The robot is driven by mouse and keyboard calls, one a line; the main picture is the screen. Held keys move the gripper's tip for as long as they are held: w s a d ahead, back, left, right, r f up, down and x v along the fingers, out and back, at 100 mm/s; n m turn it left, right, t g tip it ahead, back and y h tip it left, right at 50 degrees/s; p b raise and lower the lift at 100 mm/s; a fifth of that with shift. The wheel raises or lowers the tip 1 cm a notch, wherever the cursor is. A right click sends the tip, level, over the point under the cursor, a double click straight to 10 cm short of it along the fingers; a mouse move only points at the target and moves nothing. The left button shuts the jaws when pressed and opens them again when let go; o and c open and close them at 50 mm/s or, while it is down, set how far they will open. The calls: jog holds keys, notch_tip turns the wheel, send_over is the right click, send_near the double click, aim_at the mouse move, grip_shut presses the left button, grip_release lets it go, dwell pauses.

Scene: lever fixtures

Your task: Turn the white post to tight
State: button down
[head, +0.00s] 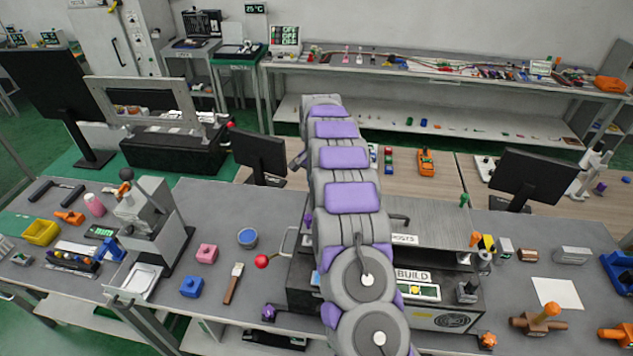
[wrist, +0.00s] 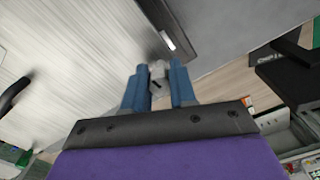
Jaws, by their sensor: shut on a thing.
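In the wrist view, my gripper (wrist: 158,80) has its two blue fingers closed on a small pale piece, the white post (wrist: 157,72). Only its end, with a dark mark, shows between the fingers; the rest is hidden. I cannot tell its turn angle from this. In the head view my own purple and grey arm covers the middle of the picture, and both my gripper and the post are hidden there.
A dark monitor (head: 260,155) stands behind. In the wrist view, a dark panel (wrist: 180,22) lies just beyond the fingers.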

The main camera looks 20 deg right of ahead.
jog(key=shift+w+a+m, duration=0.1)
jog(key=shift+a+m, duration=0.05)
jog(key=shift+m, duration=0.45)
dwell(2.6)
jog(key=c, duration=0.9)
grip_release()
jog(key=shift+a, duration=0.15)
jog(key=shift+c, duration=0.2)
jog(key=shift+r, duration=0.1)
jog(key=shift+d+r, duration=0.2)
jog(key=shift+r, duration=0.15)
notch_tip(320, 180, up, 16)
jog(key=p, duration=0.3)
jog(key=shift+a+r, duration=0.15)
jog(key=shift+r, duration=0.1)
